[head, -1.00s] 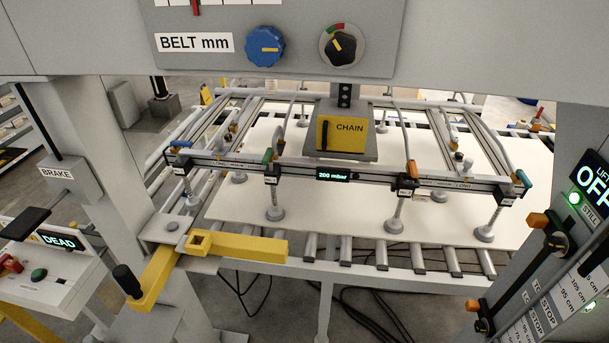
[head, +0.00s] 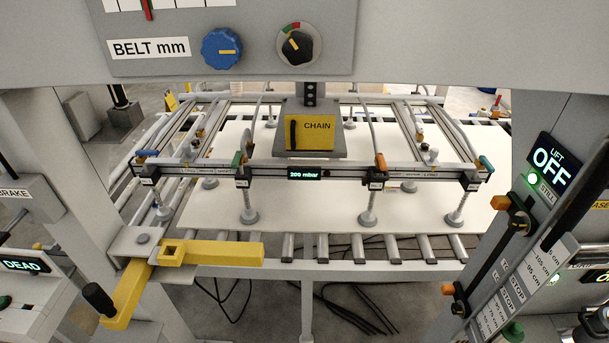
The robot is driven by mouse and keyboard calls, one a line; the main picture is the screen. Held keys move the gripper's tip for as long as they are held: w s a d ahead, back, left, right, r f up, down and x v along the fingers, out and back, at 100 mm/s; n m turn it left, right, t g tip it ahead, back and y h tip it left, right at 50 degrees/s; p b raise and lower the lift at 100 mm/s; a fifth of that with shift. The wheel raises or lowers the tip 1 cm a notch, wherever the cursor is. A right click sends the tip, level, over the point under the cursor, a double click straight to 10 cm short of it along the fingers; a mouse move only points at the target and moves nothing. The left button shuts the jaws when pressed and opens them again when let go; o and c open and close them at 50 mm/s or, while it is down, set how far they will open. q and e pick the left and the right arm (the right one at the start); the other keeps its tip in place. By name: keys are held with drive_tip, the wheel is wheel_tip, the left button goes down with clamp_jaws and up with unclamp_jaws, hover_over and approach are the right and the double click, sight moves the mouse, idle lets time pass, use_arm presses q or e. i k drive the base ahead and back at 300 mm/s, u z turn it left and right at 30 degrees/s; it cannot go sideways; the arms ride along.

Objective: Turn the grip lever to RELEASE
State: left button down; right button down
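I cannot make out the grip lever with certainty. A yellow label cut by the right edge, with letters like "EASE" (head: 601,205), shows on the grey housing at the right. A dark slanted bar (head: 580,207) stands beside it; I cannot tell what it belongs to. Neither of my grippers is in view.
The lift display (head: 551,163) at the right reads OFF, with STILL lit green below. A yellow crank with a black handle (head: 127,293) stands front left. A panel with a blue knob (head: 222,48) hangs overhead. Cables lie on the floor under the rollers.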

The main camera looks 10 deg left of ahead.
sight(584, 258)
drive_tip(key=z, duration=1.45)
